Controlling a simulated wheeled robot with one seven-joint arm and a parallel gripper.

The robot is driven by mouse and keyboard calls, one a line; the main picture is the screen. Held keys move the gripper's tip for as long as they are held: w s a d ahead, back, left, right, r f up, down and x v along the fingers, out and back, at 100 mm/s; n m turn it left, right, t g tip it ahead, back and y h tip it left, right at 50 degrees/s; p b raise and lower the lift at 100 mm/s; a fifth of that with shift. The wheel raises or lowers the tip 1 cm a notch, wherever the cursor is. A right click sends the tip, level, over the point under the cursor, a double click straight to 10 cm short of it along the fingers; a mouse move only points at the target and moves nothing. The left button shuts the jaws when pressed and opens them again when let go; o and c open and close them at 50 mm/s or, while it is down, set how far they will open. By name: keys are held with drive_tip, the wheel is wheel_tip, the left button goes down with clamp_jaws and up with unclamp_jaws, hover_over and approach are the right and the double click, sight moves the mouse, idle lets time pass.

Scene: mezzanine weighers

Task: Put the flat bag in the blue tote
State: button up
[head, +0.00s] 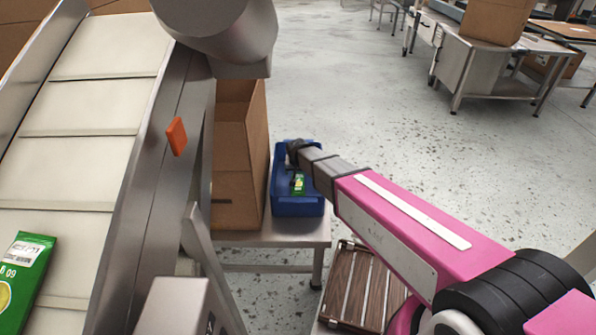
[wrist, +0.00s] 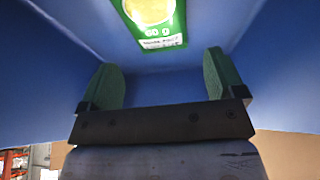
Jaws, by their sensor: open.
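A green flat bag (head: 299,184) with a yellow patch lies inside the blue tote (head: 299,208). The bag also shows in the wrist view (wrist: 158,27), with a yellow disc and a white label, beyond my fingertips. My gripper (wrist: 158,62) is open inside the tote, its two green fingers apart with nothing between them. In the head view my gripper (head: 296,165) is at the tote's far part, partly hidden by the wrist. The bag appears apart from the fingers. Blue tote walls (wrist: 50,90) surround the fingers in the wrist view.
Another green bag (head: 22,275) lies on the cleated conveyor (head: 85,150) at left. A cardboard box (head: 238,160) stands left of the tote on the same metal stand (head: 270,240). A brown slatted pallet (head: 365,285) is below. Open floor lies beyond, with desks at back right.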

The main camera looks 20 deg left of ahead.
sight(297, 185)
drive_tip(key=v, duration=1.2)
drive_tip(key=w+d+f+m+g+h, duration=0.1)
drive_tip(key=d+f+m+g, duration=0.1)
drive_tip(key=d, duration=2.4)
drive_tip(key=s+d+g, duration=0.1)
drive_tip(key=s+d, duration=0.2)
drive_tip(key=d, duration=0.7)
drive_tip(key=s+d+m+g, duration=0.1)
drive_tip(key=s+d, duration=0.3)
drive_tip(key=d, duration=0.7)
drive_tip(key=shift+s+d+f+m, duration=0.2)
drive_tip(key=shift+f+m, duration=0.1)
drive_tip(key=shift+f, duration=0.05)
